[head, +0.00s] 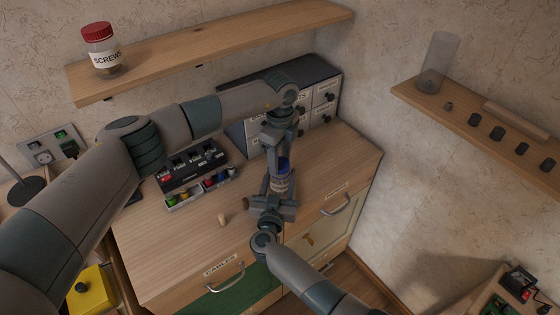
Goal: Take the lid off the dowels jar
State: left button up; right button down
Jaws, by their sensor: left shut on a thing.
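A small jar (279,185) with a pale label and a dark blue lid (282,166) is upright over the wooden cabinet top; its label is too small to read. My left gripper (281,153) comes down from above and is shut on the blue lid. My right gripper (272,202) comes from the front and is at the lower part of the jar. Its fingers lie close around the jar's base, but whether they grip it cannot be told. The jar's bottom is hidden. The lid appears to sit on the jar.
A light wooden peg (222,220) lies on the cabinet top (165,255). A black organizer (190,165) with coloured parts is to the left, and a grey drawer unit (325,95) stands behind. A red-lidded screws jar (102,50) is on the upper shelf (215,40).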

aim_at(280, 164)
pick_arm(q)
jog(key=shift+r, duration=0.65)
jog(key=shift+r, duration=1.9)
pick_arm(e)
jog(key=c, duration=0.7)
grip_release()
jog(key=shift+c, duration=0.2)
jog(key=shift+s, duration=0.1)
pick_arm(q)
jog(key=shift+f+b, duration=0.9)
pick_arm(e)
jog(key=s, duration=0.3)
jog(key=s+a, duration=0.1)
jog(key=s, duration=0.6)
jog(key=shift+s+a+f, duration=0.1)
jog(key=shift+s+a, duration=0.15)
jog(key=shift+a, duration=0.1)
pick_arm(q)
jog(key=shift+f, duration=0.1)
pick_arm(e)
jog(key=shift+s+a, duration=0.1)
jog(key=shift+s, duration=0.5)
